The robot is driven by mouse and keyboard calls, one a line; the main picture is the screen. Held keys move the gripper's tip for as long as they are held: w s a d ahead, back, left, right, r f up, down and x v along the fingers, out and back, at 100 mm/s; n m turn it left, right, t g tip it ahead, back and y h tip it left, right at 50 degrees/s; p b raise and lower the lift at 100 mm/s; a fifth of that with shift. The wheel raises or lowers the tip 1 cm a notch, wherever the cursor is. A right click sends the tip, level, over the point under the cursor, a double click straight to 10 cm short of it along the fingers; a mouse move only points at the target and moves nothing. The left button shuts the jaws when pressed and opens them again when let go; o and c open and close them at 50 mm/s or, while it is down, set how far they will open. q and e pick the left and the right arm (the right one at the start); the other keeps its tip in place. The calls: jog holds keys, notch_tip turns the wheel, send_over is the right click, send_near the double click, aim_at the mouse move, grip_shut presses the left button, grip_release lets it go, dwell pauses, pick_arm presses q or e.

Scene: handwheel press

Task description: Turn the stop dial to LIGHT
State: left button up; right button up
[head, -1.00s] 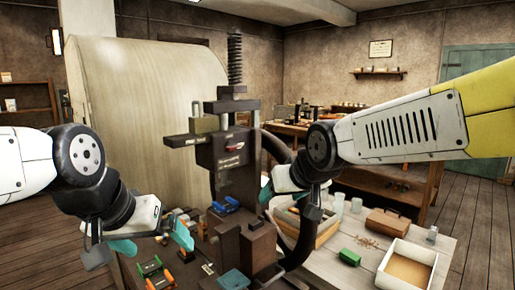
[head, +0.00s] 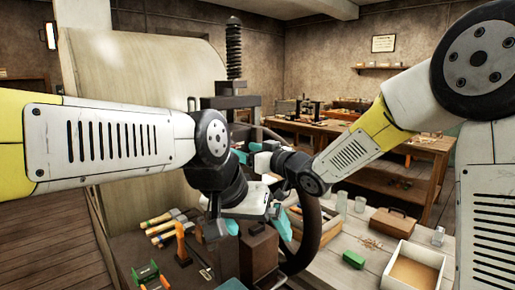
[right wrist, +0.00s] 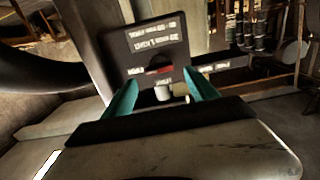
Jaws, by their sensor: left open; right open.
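The handwheel press (head: 226,103) stands in the middle of the head view, its front mostly hidden by my arms. In the right wrist view its dark panel (right wrist: 150,42) carries white lettering seen upside down and a red mark (right wrist: 160,71). A small pale knob (right wrist: 162,93) shows below the red mark; I cannot tell if it is the stop dial or its setting. My right gripper (right wrist: 160,78) is open, its teal fingers on either side of the knob in this view; contact is unclear. My left gripper (head: 257,226) is open and lower, above the press's dark base block (head: 259,250).
The dark handwheel rim (head: 318,240) curves right of the grippers. A green block (head: 353,260), a brown case (head: 388,224) and an open white-walled tray (head: 415,255) sit on the table at the right.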

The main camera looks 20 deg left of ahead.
aim_at(234, 147)
jog(key=shift+x, duration=2.1)
jog(key=c, duration=1.4)
jog(key=shift+o, duration=0.2)
